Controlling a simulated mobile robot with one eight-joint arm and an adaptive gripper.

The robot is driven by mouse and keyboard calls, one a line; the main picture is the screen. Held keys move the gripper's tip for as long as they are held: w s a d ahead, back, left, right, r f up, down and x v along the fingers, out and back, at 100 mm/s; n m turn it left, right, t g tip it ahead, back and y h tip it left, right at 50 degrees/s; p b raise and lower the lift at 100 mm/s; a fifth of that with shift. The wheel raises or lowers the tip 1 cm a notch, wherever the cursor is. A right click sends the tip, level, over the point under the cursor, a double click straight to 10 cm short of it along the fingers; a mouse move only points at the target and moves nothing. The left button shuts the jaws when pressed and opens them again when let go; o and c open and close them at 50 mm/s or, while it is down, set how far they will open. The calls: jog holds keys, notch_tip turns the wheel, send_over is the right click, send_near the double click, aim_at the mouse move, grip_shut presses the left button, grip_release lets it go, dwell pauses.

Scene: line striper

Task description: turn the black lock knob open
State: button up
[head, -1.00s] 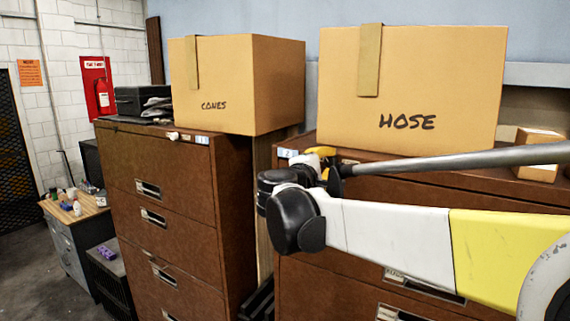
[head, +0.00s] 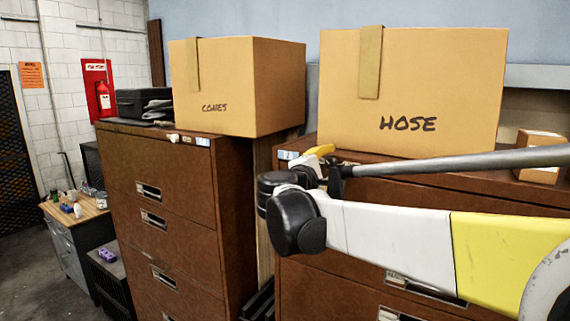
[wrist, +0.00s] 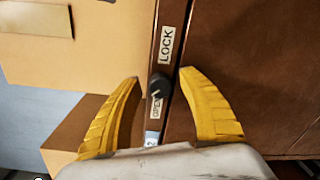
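The black lock knob (wrist: 159,86) sits on the narrow brown top rail of a cabinet in the wrist view. It lies between a LOCK label (wrist: 167,45) and an OPEN label (wrist: 156,108). Which label the knob points to I cannot tell. My gripper (wrist: 160,76) is open, with one yellow finger on each side of the knob and a visible gap to it on both sides. In the head view my gripper (head: 318,152) is mostly behind my own wrist, at the top front of the right cabinet (head: 330,290). The knob is hidden there.
A HOSE box (head: 415,90) stands on the right cabinet, close behind my gripper. A CONES box (head: 240,85) stands on the left cabinet (head: 160,190). A small box (head: 538,150) sits at the right. The floor at the left is partly clear.

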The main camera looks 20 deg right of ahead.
jog(key=v, duration=1.2)
jog(key=shift+f, duration=0.15)
